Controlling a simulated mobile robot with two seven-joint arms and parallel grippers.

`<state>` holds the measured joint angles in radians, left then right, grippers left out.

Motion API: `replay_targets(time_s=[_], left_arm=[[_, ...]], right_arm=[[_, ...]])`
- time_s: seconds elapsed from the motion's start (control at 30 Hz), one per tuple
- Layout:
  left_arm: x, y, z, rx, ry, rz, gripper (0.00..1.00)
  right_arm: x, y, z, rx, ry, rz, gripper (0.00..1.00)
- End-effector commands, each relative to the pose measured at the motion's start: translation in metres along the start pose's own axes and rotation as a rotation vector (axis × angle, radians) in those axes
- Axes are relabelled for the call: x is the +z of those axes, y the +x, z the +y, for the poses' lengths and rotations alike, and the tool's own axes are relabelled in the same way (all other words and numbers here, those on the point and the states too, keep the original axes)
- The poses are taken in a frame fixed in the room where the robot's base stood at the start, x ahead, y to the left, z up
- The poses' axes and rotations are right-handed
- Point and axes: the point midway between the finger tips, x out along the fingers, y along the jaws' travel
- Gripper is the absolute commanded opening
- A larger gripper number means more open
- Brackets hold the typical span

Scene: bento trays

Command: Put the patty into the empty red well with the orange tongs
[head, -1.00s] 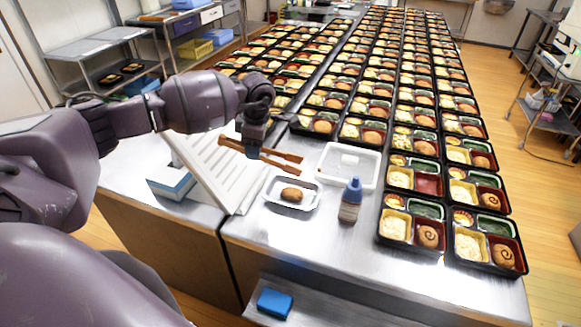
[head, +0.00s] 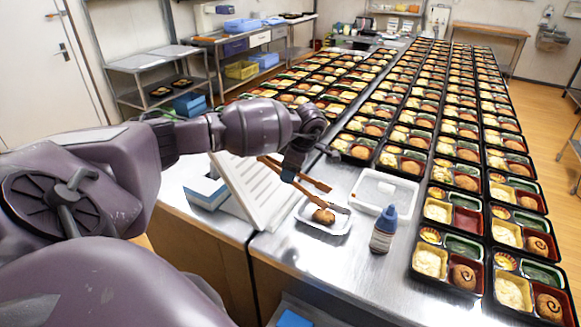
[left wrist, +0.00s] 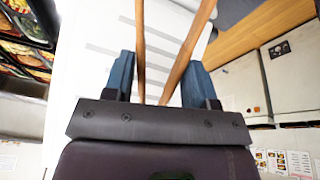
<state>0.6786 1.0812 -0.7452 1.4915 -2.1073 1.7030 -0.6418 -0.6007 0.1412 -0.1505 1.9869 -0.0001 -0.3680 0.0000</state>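The brown patty (head: 323,216) lies in a small white tray (head: 304,223) on the steel table in the head view. My left gripper (head: 291,172) is shut on the orange tongs (head: 305,182). The tongs' arms are spread and their tips point down near the patty, one beside its right edge; I cannot tell if they touch it. In the left wrist view the tongs' two arms (left wrist: 141,45) run between the blue fingers (left wrist: 158,85). The empty red well (head: 467,220) is in a black bento tray to the right. My right gripper is not in view.
A blue-capped bottle (head: 383,230) stands between the patty tray and the bentos. A ribbed white rack (head: 250,195) leans at the left. Rows of filled bentos (head: 450,255) cover the right side.

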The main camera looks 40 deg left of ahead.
Motion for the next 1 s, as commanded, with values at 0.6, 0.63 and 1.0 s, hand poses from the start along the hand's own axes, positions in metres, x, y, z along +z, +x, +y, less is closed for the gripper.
replay_targets(time_s=[0.6, 0.63, 1.0], left_arm=[[0.003, 0.009, 0.0, 0.003, -0.001, -0.001, 0.48], [0.003, 0.01, 0.0, 0.003, -0.001, -0.001, 0.48], [0.007, 0.024, 0.0, 0.002, -0.001, 0.0, 0.48]], right_arm=[[0.007, 0.004, 0.0, 0.0, -0.003, 0.0, 0.43], [0.008, 0.004, 0.0, 0.0, -0.003, -0.001, 0.43], [0.022, 0.009, -0.001, 0.0, -0.003, -0.012, 0.43]])
